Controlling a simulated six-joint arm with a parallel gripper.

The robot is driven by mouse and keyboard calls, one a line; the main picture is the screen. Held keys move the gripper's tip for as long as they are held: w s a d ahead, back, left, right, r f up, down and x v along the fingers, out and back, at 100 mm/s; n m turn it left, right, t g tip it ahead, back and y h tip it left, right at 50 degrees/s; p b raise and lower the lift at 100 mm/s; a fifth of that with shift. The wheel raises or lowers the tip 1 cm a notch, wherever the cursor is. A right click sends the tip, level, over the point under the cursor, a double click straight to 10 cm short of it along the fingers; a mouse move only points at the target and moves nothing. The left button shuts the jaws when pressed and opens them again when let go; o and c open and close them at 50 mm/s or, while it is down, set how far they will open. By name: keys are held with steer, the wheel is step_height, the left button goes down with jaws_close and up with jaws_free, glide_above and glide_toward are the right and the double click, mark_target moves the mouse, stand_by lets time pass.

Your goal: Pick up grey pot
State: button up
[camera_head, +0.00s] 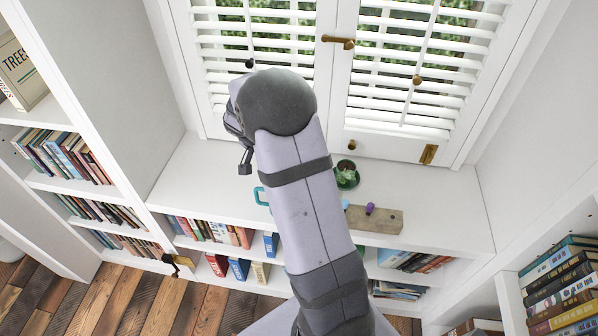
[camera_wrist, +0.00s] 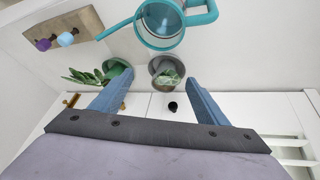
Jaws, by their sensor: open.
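The grey pot (camera_wrist: 158,63) shows in the wrist view, round, with a green plant (camera_wrist: 172,80) in it. It lies ahead of my gripper (camera_wrist: 157,78), between the lines of the two blue fingers, which are spread apart with nothing held. The size of the gap to the pot is hard to tell. In the head view my gripper (camera_head: 243,150) is at the upper left of my arm, above the white shelf top, and the grey pot is not visible there, likely behind my arm.
A green pot (camera_wrist: 116,66) with a plant is left of the grey pot; it also shows in the head view (camera_head: 347,181). A teal watering can (camera_wrist: 148,40) is close by. A wooden block (camera_head: 385,222) bears a purple piece (camera_head: 370,208). Shuttered windows stand behind.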

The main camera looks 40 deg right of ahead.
steer(key=shift+w+d+f+m+h+p, duration=0.15)
steer(key=shift+w+d+f+m+p, duration=0.45)
steer(key=shift+d+f, duration=0.8)
steer(key=shift+w+d+f+m+h+p, duration=0.2)
steer(key=shift+w+d+f+m, duration=0.15)
steer(key=shift+w+d+f, duration=0.8)
steer(key=shift+w+d+f+m+h+p, duration=0.15)
steer(key=shift+w+d+f+m+p, duration=0.25)
steer(key=shift+d+f, duration=1.3)
steer(key=shift+a+f, duration=0.1)
steer(key=shift+a, duration=0.05)
steer(key=shift+c, duration=0.6)
steer(key=c, duration=1.3)
steer(key=shift+c, duration=0.3)
step_height(320, 180, up, 28)
steer(key=b, duration=0.3)
